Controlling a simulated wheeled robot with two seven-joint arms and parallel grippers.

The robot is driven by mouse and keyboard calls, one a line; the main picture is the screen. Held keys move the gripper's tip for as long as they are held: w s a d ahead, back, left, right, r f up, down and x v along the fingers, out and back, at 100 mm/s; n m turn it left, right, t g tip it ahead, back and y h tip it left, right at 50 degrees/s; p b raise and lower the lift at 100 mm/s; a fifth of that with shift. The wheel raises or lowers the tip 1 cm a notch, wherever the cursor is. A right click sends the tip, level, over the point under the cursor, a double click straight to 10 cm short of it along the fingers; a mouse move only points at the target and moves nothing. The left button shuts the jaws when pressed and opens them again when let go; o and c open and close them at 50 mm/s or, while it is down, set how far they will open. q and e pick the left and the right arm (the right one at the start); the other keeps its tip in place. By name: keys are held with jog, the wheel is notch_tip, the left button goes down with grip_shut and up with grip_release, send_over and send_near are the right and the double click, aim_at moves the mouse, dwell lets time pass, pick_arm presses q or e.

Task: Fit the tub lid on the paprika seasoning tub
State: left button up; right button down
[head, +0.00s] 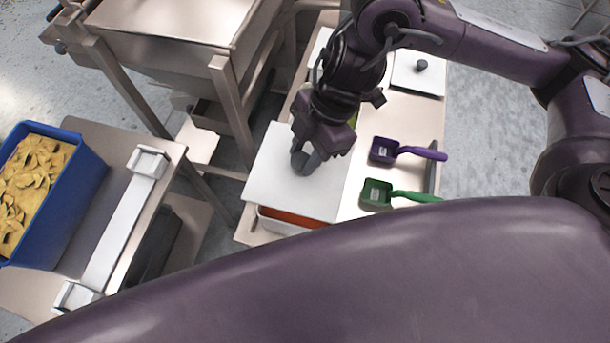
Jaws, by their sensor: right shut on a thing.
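The white tub lid (275,189) is a flat square plate with a dark knob. My right gripper (305,163) is shut on the knob, coming from above. The paprika seasoning tub (272,225) is white and is directly under the lid, near the table's front left corner. A strip of its orange-red seasoning (295,217) shows below the lid's near edge, so the lid does not cover that side in this view. The rest of the tub is hidden by the lid. I cannot tell whether the lid touches the rim. My left gripper is not in view.
A purple scoop (384,150) and a green scoop (377,193) lie to the right on the table. Behind stands another lidded tub (418,79); something green shows beside my arm. A blue crate (76,185) of yellow chips is at left, near a steel machine (165,55).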

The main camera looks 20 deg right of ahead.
aim_at(305, 179)
notch_tip(305, 179, down, 6)
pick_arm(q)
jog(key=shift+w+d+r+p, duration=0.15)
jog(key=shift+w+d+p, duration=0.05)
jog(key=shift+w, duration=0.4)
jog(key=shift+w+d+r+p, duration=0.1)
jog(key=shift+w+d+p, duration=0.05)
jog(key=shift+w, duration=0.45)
pick_arm(e)
notch_tip(305, 179, down, 5)
jog(key=shift+r, duration=0.2)
jog(key=shift+f, duration=0.15)
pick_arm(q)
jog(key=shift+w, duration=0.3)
pick_arm(e)
jog(key=c, duration=1)
grip_release()
